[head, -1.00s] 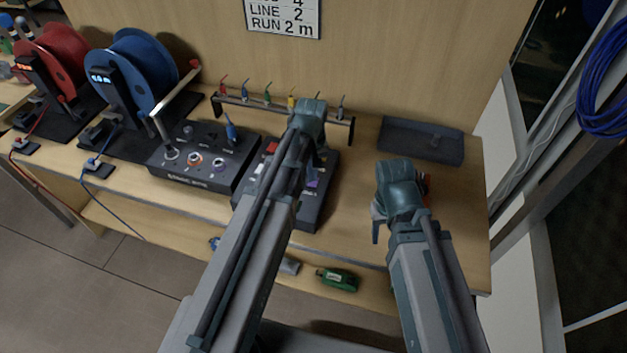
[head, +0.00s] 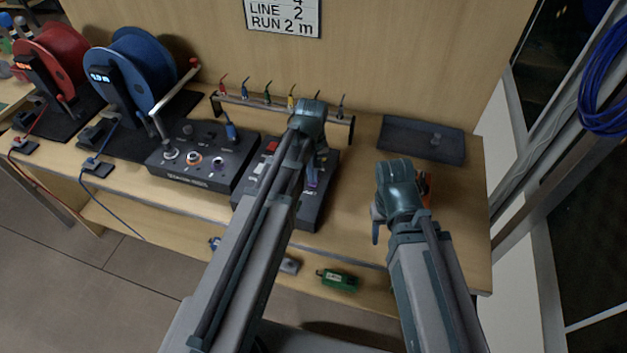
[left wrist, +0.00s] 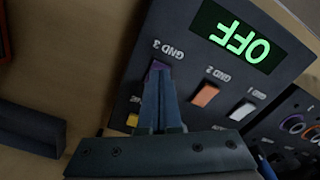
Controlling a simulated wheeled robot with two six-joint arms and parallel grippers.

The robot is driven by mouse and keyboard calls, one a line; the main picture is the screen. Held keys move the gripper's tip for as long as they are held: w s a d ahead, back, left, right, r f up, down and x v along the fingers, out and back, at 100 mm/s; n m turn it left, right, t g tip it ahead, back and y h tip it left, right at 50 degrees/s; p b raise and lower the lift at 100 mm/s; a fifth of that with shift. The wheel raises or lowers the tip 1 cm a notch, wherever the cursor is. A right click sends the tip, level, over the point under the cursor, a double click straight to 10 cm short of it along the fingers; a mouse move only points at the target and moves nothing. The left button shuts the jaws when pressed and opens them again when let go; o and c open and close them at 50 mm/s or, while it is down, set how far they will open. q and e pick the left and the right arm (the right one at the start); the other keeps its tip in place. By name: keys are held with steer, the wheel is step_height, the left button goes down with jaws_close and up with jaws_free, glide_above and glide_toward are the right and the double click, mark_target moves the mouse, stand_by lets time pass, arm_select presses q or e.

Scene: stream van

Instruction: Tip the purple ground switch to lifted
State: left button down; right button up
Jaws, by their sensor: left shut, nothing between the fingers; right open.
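The purple switch (left wrist: 158,66) is at the GND 3 label on a dark switch box (left wrist: 125,88). In the left wrist view only its top shows, behind the fingertips. My left gripper (left wrist: 160,75) is shut and empty, with its tips at the switch, seemingly touching it. Whether the switch is up or down is hidden. The box display (left wrist: 238,38) reads OFF in green. In the head view my left gripper (head: 314,172) reaches down over the box (head: 305,215). My right gripper (head: 385,222) is open above the table, to the right of the box.
Orange (left wrist: 205,94) and white (left wrist: 242,110) switches sit beside the purple one; a yellow part (left wrist: 132,120) is behind my fingers. A control box (head: 195,180) stands left in the head view. A dark tray (head: 422,140) lies at back right. A rack (head: 240,108) holds coloured leads.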

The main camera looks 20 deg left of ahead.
arm_select(q)
steer(key=shift+f+b, duration=0.5)
steer(key=shift+f, duration=0.05)
arm_select(e)
steer(key=shift+f, duration=0.6)
arm_select(q)
steer(key=shift+r, duration=0.1)
arm_select(e)
steer(key=shift+r, duration=0.15)
arm_select(q)
step_height(320, 180, up, 7)
steer(key=p, duration=0.7)
arm_select(e)
step_height(320, 180, up, 7)
arm_select(q)
steer(key=shift+s+d, duration=0.1)
steer(key=s+d+m+y, duration=0.1)
steer(key=s+d+m, duration=0.8)
steer(key=s, duration=0.5)
steer(key=shift+d, duration=0.65)
